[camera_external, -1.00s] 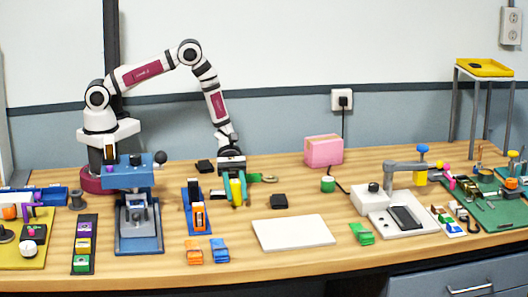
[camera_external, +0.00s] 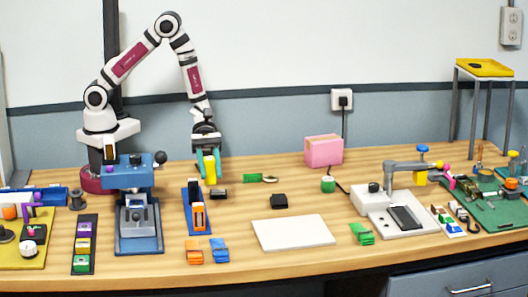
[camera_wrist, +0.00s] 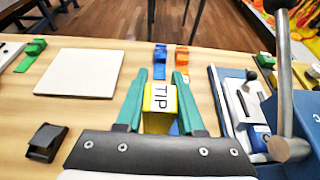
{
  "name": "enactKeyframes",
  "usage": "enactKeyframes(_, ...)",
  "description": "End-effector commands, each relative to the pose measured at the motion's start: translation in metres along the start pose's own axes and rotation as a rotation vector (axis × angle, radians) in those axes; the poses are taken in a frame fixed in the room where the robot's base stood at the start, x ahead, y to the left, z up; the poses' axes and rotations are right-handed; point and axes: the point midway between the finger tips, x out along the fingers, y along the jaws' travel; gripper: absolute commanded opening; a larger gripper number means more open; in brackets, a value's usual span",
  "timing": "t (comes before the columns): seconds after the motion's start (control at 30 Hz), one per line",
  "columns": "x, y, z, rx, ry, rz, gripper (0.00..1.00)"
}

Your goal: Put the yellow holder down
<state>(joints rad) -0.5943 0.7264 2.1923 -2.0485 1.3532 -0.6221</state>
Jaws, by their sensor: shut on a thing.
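The yellow holder (camera_external: 210,169) is between the green fingers of my gripper (camera_external: 209,170) in the external view. In the wrist view it is a yellow block (camera_wrist: 160,97) with a white face marked TIP, and my gripper (camera_wrist: 160,85) is shut on it. The holder hangs upright near the back left of the table, behind the blue stand. Its underside seems clear of the table, but the exact gap cannot be told.
The blue stand (camera_external: 188,220) with an orange piece is in front left. A green piece with a ring (camera_external: 253,178) lies right. A white plate (camera_external: 293,233) and blue press (camera_external: 128,178) stand nearby.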

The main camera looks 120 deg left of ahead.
Motion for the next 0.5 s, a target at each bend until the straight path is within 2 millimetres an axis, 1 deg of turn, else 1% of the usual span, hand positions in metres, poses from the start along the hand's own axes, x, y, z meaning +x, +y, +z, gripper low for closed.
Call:
enactKeyframes(0.03,0.002,-0.01,0.008,0.002,0.0,-0.003,0.0)
enactKeyframes(0.1,0.004,-0.019,0.016,0.002,0.0,-0.002,0.0)
enactKeyframes(0.2,0.006,-0.027,0.023,0.001,0.0,-0.001,0.0)
enactKeyframes(0.3,0.007,-0.03,0.025,0.0,0.0,0.0,0.0)
enactKeyframes(0.37,0.007,-0.026,0.024,-0.003,0.001,0.011,0.0)
enactKeyframes(0.4,0.006,-0.02,0.023,-0.008,0.003,0.026,0.0)
enactKeyframes(0.47,0.004,-0.005,0.021,-0.02,0.009,0.062,0.0)
enactKeyframes(0.5,0.002,0.009,0.019,-0.03,0.013,0.096,0.0)
